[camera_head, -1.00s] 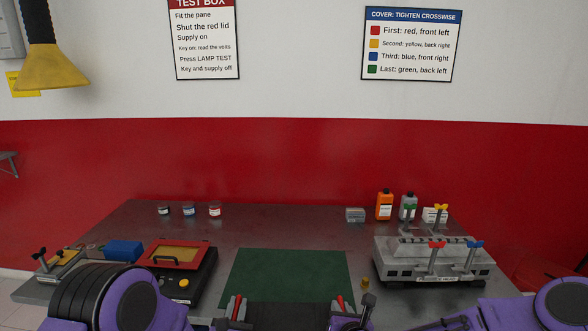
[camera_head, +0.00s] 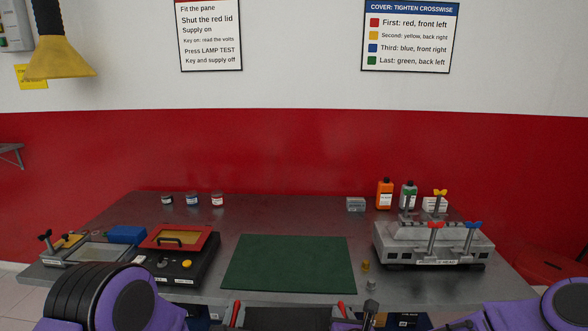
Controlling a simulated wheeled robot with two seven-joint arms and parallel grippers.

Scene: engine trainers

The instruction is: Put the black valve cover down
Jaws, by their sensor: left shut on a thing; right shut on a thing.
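The black valve cover (camera_head: 287,318) shows at the bottom edge of the head view, partly cut off. It is held between my two grippers, in front of the workbench's near edge. My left gripper (camera_head: 236,313), with red-marked fingers, is shut on the cover's left end. My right gripper (camera_head: 342,312) is shut on its right end. The cover's lower part is out of view. A green mat (camera_head: 288,264) lies bare on the bench beyond the cover.
On the metal bench (camera_head: 270,213), a test box with a red lid (camera_head: 176,239) stands left of the mat. A brass piece (camera_head: 365,266) and a grey piece (camera_head: 371,285) stand right of it. Bottles (camera_head: 385,194) and small jars (camera_head: 191,201) stand at the back.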

